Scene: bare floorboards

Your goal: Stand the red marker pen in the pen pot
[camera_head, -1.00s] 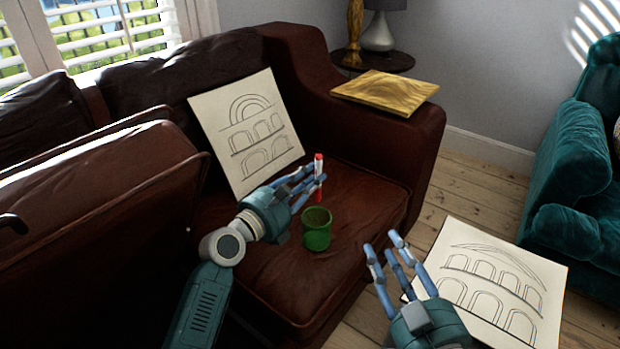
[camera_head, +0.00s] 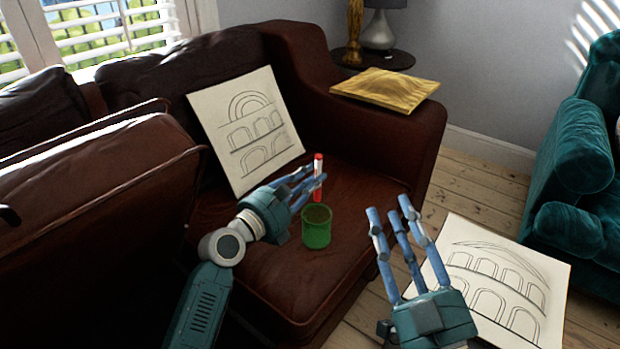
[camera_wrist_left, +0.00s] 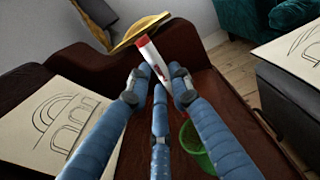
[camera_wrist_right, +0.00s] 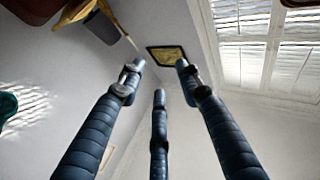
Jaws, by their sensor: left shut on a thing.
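The red marker pen (camera_head: 318,172) is upright, with a red cap and a white and red body. My left gripper (camera_head: 312,180) is shut on it, over the sofa seat. In the left wrist view the pen (camera_wrist_left: 152,60) stands between the fingertips (camera_wrist_left: 156,82). The green pen pot (camera_head: 316,228) stands on the sofa seat, just below and in front of the pen in the head view. The pot (camera_wrist_left: 196,142) is partly hidden by a finger in the left wrist view. My right gripper (camera_head: 396,222) is open and empty, fingers pointing up, right of the sofa.
An arch drawing (camera_head: 262,160) leans on the sofa back. Another drawing (camera_head: 500,275) lies on the right, near the teal armchair (camera_head: 575,195). The brown sofa seat (camera_head: 270,275) is clear around the pot.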

